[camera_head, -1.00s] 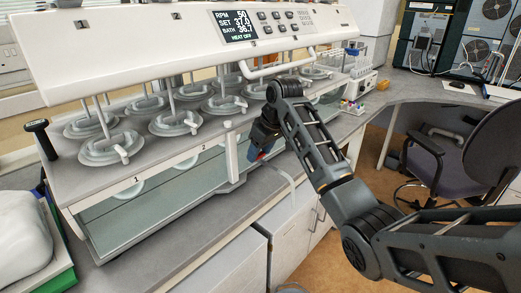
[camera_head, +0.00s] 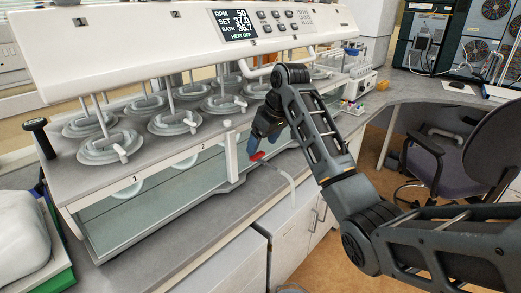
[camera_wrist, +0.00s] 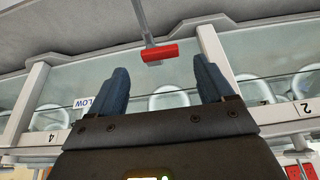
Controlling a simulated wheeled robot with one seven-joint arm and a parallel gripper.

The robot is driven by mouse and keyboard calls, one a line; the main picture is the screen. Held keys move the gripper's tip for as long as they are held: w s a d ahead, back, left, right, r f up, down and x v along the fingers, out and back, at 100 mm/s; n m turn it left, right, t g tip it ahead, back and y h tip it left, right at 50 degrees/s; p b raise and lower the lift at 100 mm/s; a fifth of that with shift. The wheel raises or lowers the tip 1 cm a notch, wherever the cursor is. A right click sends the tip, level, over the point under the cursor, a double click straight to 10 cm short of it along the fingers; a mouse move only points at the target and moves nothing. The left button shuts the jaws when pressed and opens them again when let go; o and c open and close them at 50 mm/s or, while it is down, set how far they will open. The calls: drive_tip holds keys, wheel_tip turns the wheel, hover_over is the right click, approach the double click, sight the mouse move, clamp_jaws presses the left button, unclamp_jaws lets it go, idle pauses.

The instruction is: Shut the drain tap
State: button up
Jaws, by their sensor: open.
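The drain tap's red handle (camera_head: 257,156) shows at the front of the water bath, just past my gripper's fingers. In the wrist view the red handle (camera_wrist: 160,53) is a short bar lying crosswise on a thin grey stem (camera_wrist: 142,20). My gripper (camera_wrist: 160,68) is open and empty, with one dark blue finger on each side of the handle's line. The handle appears just beyond the fingertips, with gaps on both sides and no visible contact. In the head view my gripper (camera_head: 264,142) is partly hidden by my arm.
The glass-fronted bath (camera_head: 160,195) holds several lidded vessels under a white control head (camera_head: 130,45). A pale hose (camera_head: 285,177) runs down from the tap area over the bench edge. A bench strip (camera_head: 205,225) in front is clear. A chair (camera_head: 440,155) stands at right.

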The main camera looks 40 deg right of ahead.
drive_tip(key=shift+v, duration=2.05)
